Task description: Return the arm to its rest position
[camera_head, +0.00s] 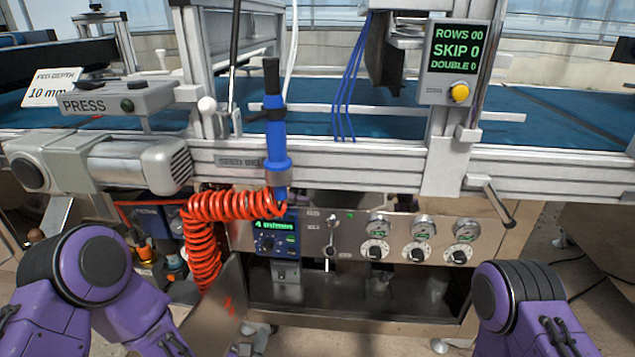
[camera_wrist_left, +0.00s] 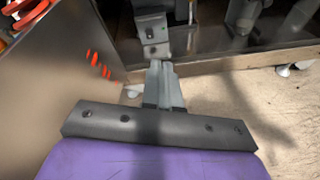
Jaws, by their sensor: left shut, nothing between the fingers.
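My left arm (camera_head: 92,265) is purple with dark joints and comes in at the lower left of the head view. Its gripper (camera_wrist_left: 163,68) is shut and empty in the left wrist view, with its two grey fingers together. The fingers point toward the lower front of the machine, over the pale floor. My right arm (camera_head: 520,300) shows at the lower right, bent down out of the picture. Its gripper is out of view.
An open metal door (camera_head: 228,300) with red marks hangs close left of my left gripper. A steel control panel (camera_head: 345,240) with gauges stands ahead, above an open compartment. A coiled orange hose (camera_head: 205,250) and a blue tool (camera_head: 275,140) hang in front of the machine rail (camera_head: 370,160).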

